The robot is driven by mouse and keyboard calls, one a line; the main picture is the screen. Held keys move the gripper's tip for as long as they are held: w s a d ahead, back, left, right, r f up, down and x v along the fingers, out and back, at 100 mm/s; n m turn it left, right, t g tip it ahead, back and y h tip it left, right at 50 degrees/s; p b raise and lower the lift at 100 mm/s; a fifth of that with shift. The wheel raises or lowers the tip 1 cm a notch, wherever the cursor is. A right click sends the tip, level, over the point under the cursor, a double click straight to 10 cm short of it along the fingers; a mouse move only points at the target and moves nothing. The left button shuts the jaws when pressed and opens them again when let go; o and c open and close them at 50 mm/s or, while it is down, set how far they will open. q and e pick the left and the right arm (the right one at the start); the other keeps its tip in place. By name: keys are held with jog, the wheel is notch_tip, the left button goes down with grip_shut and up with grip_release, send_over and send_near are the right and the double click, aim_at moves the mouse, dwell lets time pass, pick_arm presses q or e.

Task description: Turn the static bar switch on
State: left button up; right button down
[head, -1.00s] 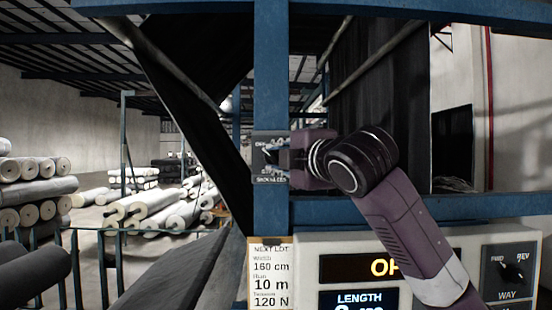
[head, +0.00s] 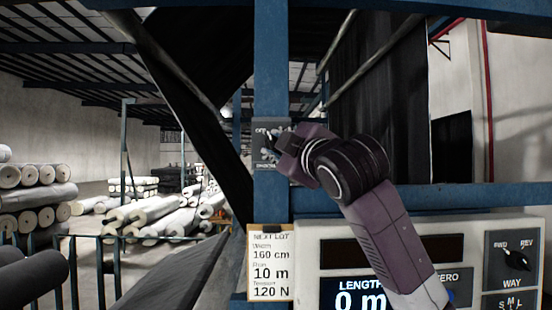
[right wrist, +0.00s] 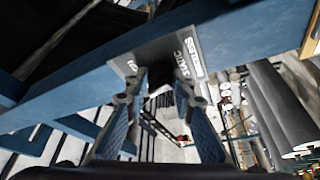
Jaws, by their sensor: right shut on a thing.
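The static bar switch is on a dark grey plate (head: 258,160) on the blue upright. The plate also shows in the right wrist view (right wrist: 160,52), with the word STATIC on it. My right gripper (head: 272,147) is at the plate, coming in from the right and tilted. In the right wrist view its two fingers (right wrist: 158,82) reach the plate from both sides of the switch's lever and are shut on it. The fingers mostly hide the lever, so I cannot tell its exact position. My left gripper is not in view.
A white control panel (head: 310,228) with displays and knobs is at lower right, under my right arm. A paper card (head: 270,285) hangs below the switch. Blue beams (head: 500,198) frame the machine. Fabric rolls (head: 150,215) lie in the hall at left.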

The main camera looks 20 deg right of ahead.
jog(key=m+b, duration=0.1)
jog(key=m, duration=0.1)
jog(key=f+m+t+h+b, duration=0.1)
jog(key=m+b, duration=0.1)
jog(key=shift+w+a+m, duration=0.1)
jog(key=shift+a+m, duration=0.1)
jog(key=shift+m, duration=0.1)
jog(key=m+h+b, duration=0.2)
jog(key=m, duration=0.1)
jog(key=shift+a+m+t, duration=0.1)
jog(key=shift+m+t, duration=0.2)
jog(key=shift+t, duration=0.1)
jog(key=m+h+b, duration=0.1)
jog(key=m, duration=0.2)
jog(key=shift+a+m+h+b, duration=0.1)
jog(key=shift+m+h+b, duration=0.2)
jog(key=shift+h+b, duration=0.1)
jog(key=shift+w+r+m+h+b, duration=0.1)
jog(key=shift+m+h+b, duration=0.1)
jog(key=shift+m+h, duration=0.8)
jog(key=shift+r+m+h+b, duration=0.15)
jog(key=shift+m+h, duration=0.25)
jog(key=shift+m, duration=1.1)
jog(key=shift+f, duration=0.1)
jog(key=c, duration=1.6)
grip_release()
